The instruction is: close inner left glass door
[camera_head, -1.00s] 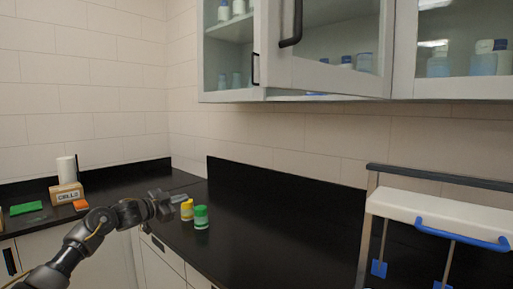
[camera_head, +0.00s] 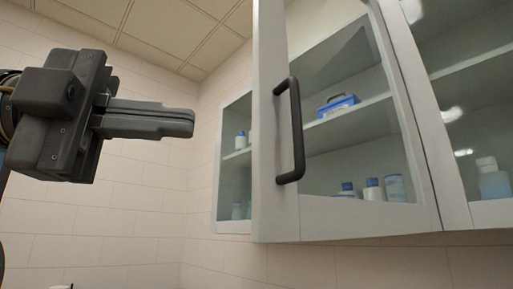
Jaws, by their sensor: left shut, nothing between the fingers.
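The inner left glass door (camera_head: 268,190) of the wall cabinet stands ajar, with its handle edge swung out towards me. Its dark bar handle (camera_head: 291,130) is upright on the left part of its pale frame. My left gripper (camera_head: 192,122) is at the left, at about the height of the handle. Its fingers are shut with nothing between them and point right towards the door. A gap shows in the picture between the fingertips and the door edge, so it touches neither door nor handle. My right gripper is not in view.
Left of the door, a cabinet section (camera_head: 233,200) shows small bottles on its shelves. Behind the door glass are a blue box (camera_head: 338,104) and several blue-capped bottles (camera_head: 372,189). Another glass door (camera_head: 478,130) is at the right. The tiled wall (camera_head: 140,215) below the gripper is bare.

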